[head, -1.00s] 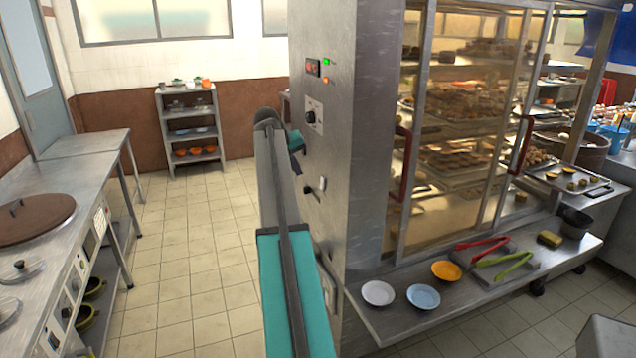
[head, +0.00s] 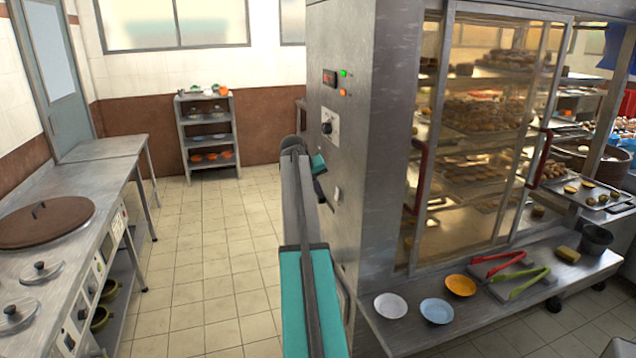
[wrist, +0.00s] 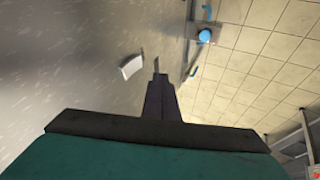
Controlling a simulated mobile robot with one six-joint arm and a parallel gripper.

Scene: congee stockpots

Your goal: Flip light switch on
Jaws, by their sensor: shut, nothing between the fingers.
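A small pale switch (wrist: 131,66) is on the steel side panel of the tall cabinet, and in the wrist view it shows just left of my fingertips. In the head view the switch (head: 337,195) is a small light spot below the dial, close to the right of my gripper. My gripper (wrist: 157,68) is shut and empty, its dark fingers lying alongside the panel. A gap shows between the fingertips and the switch, with no contact visible. In the head view my gripper (head: 321,190) is small, partly behind my arm. The switch's position is too small to tell.
The panel also carries a dial (head: 328,125), a red display (head: 329,77) and green and orange lamps. A steel shelf (head: 480,300) with plates and tongs juts out at right. A counter (head: 75,215) stands at left. The tiled floor (head: 205,260) between is clear.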

